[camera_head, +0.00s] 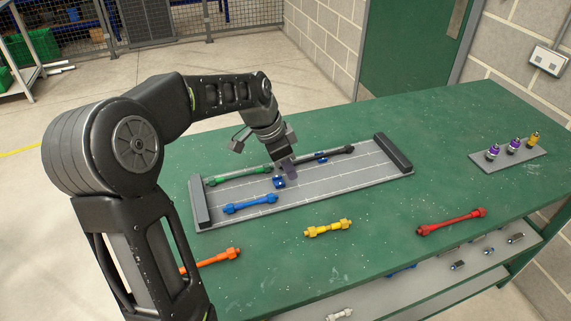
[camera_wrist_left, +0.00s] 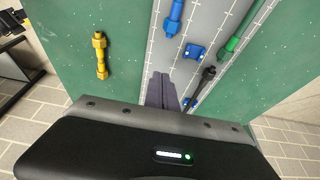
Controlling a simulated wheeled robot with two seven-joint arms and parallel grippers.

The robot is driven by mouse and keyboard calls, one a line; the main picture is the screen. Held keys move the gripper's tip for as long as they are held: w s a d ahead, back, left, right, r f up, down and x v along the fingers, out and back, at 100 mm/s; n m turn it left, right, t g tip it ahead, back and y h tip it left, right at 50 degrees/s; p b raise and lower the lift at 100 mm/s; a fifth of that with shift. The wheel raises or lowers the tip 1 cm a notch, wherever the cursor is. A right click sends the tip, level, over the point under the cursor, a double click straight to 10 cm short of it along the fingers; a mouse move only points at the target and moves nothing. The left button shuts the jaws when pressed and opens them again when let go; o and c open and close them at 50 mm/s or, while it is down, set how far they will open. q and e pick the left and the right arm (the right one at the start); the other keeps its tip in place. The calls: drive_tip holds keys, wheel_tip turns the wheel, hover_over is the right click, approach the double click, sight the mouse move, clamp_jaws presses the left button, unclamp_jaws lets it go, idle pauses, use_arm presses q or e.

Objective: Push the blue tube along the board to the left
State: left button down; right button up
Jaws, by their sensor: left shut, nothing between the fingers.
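The blue tube (camera_head: 250,204) lies on the left part of the grey board (camera_head: 340,181), along its near lane. Its end also shows at the top of the left wrist view (camera_wrist_left: 174,16). My left gripper (camera_head: 288,168) is shut and empty over the middle of the board, to the right of the blue tube and apart from it. Its closed fingers also show in the left wrist view (camera_wrist_left: 161,90). A small blue bracket (camera_head: 279,183) sits beside the fingertips; I cannot tell whether they touch. My right gripper is not in view.
On the board's far lane are a green tube (camera_head: 238,175) and a dark tube (camera_head: 335,151). Black blocks (camera_head: 200,203) and (camera_head: 393,153) close the board's ends. Orange (camera_head: 215,259), yellow (camera_head: 328,228) and red (camera_head: 452,222) tubes lie on the green table in front.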

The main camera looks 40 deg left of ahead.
sight(272, 195)
use_arm(q)
drive_tip(key=p+x, duration=0.1)
drive_tip(key=x, duration=0.6)
drive_tip(key=shift+s+a+r+p, duration=0.15)
drive_tip(key=shift+s+a+p, duration=0.15)
drive_tip(key=shift+s+a, duration=0.25)
drive_tip(key=shift+s+a+r+p, duration=0.1)
drive_tip(key=shift+s+a+p, duration=0.25)
drive_tip(key=shift+s, duration=0.3)
drive_tip(key=shift+s+a, duration=0.25)
drive_tip(key=shift+s, duration=0.25)
drive_tip(key=shift+f, duration=0.1)
drive_tip(key=shift+s+a, duration=0.2)
drive_tip(key=shift+s+a+f+b, duration=0.1)
drive_tip(key=shift+s+a+b, duration=0.6)
drive_tip(key=shift+s, duration=0.25)
drive_tip(key=shift+s+a, duration=0.1)
drive_tip(key=shift+s, duration=0.1)
